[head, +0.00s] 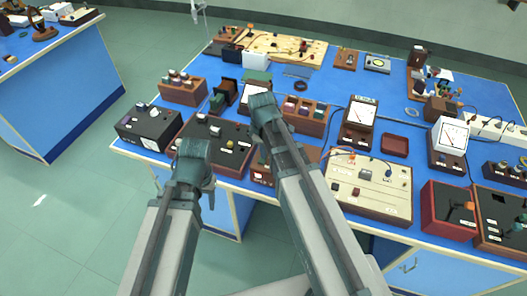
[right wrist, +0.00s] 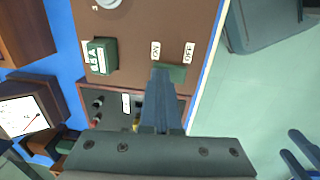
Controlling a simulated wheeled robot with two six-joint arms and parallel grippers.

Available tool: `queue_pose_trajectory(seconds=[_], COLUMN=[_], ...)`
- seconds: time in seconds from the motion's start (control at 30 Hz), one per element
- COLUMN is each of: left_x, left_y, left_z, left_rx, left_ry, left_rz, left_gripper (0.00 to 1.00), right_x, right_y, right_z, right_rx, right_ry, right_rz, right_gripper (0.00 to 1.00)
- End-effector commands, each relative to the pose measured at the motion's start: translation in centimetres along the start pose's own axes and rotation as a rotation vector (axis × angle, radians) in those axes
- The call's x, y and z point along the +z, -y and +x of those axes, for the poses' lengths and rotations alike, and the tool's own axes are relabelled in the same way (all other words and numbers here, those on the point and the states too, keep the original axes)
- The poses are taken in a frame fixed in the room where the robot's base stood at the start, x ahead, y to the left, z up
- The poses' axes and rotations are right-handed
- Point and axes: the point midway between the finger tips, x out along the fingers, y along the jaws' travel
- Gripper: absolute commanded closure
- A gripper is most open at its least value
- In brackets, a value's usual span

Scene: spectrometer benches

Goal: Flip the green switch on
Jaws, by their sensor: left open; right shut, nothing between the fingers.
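In the right wrist view a green switch (right wrist: 176,73) sits on a brown instrument panel (right wrist: 140,25), below the ON label (right wrist: 155,50) and the OFF label (right wrist: 189,52). My right gripper (right wrist: 162,72) is shut and empty. Its fingertips overlap the ON side of the switch and hide part of it; I cannot tell whether they touch. In the head view my right gripper (head: 263,108) is over the bench, and the switch cannot be made out. My left gripper (head: 206,182) is open and empty near the bench's front edge.
A green block (right wrist: 102,56) stands on the same panel. The blue bench (head: 400,232) is crowded with instrument boxes and meters. A black box (head: 150,128) stands at its left corner. A cream panel (head: 370,188) lies to the right. Open floor (head: 70,215) is at the left.

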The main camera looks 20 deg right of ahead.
Motion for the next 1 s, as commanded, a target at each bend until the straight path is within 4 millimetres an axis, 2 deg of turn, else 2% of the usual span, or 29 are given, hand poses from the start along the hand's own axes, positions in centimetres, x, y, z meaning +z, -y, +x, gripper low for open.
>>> queue_pose_trajectory(seconds=[0.27,0.63,1.0], left_x=[0.0,0.0,0.0], left_y=[0.0,0.0,0.0], left_z=[0.1,-0.2,-0.3], left_rx=[0.000,0.000,0.000], left_ry=[0.000,0.000,0.000], left_rz=[0.000,0.000,0.000], left_gripper=[0.50,0.50,0.50], right_x=[0.0,0.1,0.0], right_y=[0.2,1.8,1.7], right_z=[0.1,-0.3,-0.5], right_rx=[0.003,-0.001,0.003], right_ry=[0.000,0.000,0.000], right_rz=[-0.001,-0.001,0.000], right_gripper=[1.00,1.00,1.00])
